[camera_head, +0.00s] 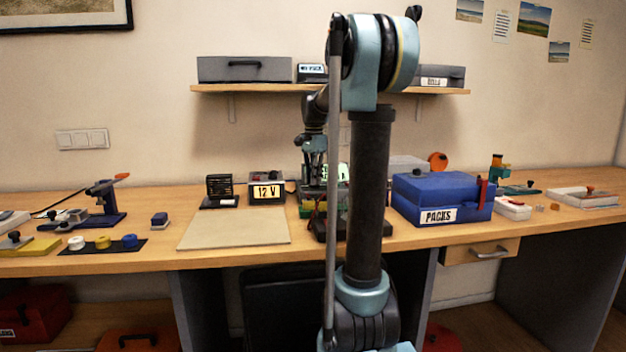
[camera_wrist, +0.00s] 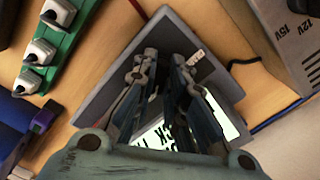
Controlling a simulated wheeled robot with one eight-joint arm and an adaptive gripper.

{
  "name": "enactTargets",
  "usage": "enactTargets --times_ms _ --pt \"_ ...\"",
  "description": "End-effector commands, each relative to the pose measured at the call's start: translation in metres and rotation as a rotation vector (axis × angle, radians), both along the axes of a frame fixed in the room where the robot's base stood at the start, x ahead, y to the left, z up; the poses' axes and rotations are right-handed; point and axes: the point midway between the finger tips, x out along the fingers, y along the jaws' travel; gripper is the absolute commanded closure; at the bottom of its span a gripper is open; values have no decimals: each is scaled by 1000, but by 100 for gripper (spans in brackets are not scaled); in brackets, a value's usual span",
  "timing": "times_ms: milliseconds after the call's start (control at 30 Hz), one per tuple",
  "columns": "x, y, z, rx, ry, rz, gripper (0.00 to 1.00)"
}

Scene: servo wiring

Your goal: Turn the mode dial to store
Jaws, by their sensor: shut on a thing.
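The dark grey device with a lit display (camera_wrist: 195,128) fills the middle of the wrist view, tilted in the picture. My gripper (camera_wrist: 165,62) is over its face, its two fingers close together around something that they hide. By its place this is the mode dial; its mark and setting cannot be read. A small pale tab (camera_wrist: 195,58) shows just right of the fingertips. The lettering on the display is partly covered by the fingers. In the head view my gripper (camera_head: 315,174) points down at the device, whose greenish display (camera_head: 342,172) shows behind my arm.
A grey unit marked 12V and 15V (camera_wrist: 294,45) stands close by the device. A green strip with white plugs (camera_wrist: 52,45) lies on the other side. The blue PACKS box (camera_head: 440,190) is right of my arm; a bare beige mat (camera_head: 235,228) lies left.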

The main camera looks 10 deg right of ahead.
Motion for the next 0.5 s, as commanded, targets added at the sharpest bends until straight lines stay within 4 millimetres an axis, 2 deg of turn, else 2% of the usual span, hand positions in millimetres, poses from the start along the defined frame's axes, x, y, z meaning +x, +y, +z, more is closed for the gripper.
enactTargets --times_ms 467,500 --pt "2 1 1 2 -4 -12 100" --pt "2 1 1 2 -4 -12 81"
